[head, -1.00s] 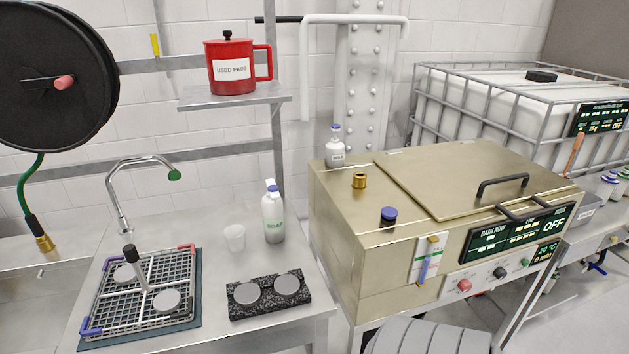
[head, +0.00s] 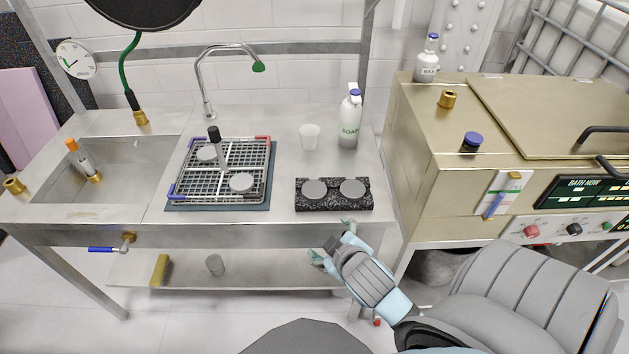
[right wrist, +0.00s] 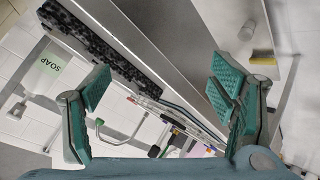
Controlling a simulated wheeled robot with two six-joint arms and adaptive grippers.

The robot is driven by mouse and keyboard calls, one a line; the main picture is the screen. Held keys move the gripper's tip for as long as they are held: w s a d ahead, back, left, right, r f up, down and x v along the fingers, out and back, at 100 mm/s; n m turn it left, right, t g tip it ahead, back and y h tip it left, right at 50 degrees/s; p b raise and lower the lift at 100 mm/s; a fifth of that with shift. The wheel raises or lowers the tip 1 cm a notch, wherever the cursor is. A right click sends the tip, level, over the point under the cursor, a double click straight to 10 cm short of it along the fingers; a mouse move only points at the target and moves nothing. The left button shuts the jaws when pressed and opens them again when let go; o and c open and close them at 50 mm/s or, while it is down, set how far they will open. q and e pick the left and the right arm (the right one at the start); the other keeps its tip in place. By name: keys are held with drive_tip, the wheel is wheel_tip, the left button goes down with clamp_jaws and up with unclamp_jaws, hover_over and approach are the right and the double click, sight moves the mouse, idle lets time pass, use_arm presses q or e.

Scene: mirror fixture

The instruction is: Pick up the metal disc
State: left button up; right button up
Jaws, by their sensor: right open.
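Several grey metal discs show in the head view. A left disc (head: 315,189) and a right disc (head: 353,189) lie flat on a black speckled block (head: 334,205) near the bench's front edge. A rear disc (head: 207,153) and a front disc (head: 241,182) lie in the wire rack (head: 176,189). My right gripper (head: 332,240) is open and empty at the front edge of the bench, just in front of the block. In the right wrist view, the block (right wrist: 95,45) lies beyond the open fingers; no disc is clearly visible there. My left gripper is out of view.
A black-topped handle (head: 214,135) stands up from the rack. A white cup (head: 309,137) and soap bottle (head: 350,120) stand behind the block. A tap (head: 203,75) rises at the back. The brass-coloured bath (head: 430,150) stands to the right. The sink (head: 95,165) is left.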

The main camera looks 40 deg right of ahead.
drive_tip(key=w+d+r+n+t, duration=0.1)
drive_tip(key=w+r+n+t, duration=0.4)
drive_tip(key=w+r, duration=0.3)
drive_tip(key=w+r+n+t, duration=0.5)
drive_tip(key=w+r, duration=0.1)
drive_tip(key=r, duration=0.5)
drive_tip(key=w+a+r+n+y, duration=0.4)
drive_tip(key=a+r+n+y, duration=0.4)
drive_tip(key=n+y, duration=0.85)
drive_tip(key=n+g+h+b, duration=0.1)
drive_tip(key=n+g+h, duration=0.8)
drive_tip(key=n+g, duration=0.85)
approach(313, 189)
drive_tip(key=b+x, duration=0.1)
drive_tip(key=b, duration=0.1)
drive_tip(key=b+x, duration=0.1)
drive_tip(key=b, duration=0.1)
drive_tip(key=b+x, duration=0.1)
drive_tip(key=b, duration=0.2)
drive_tip(key=shift+s+d+f, duration=0.1)
drive_tip(key=shift+s+f, duration=0.2)
drive_tip(key=x, duration=0.4)
drive_tip(key=shift+w+a+f+b, duration=0.25)
drive_tip(key=shift+w+f+b, duration=0.05)
drive_tip(key=shift+w+b, duration=0.05)
drive_tip(key=c, duration=1.4)
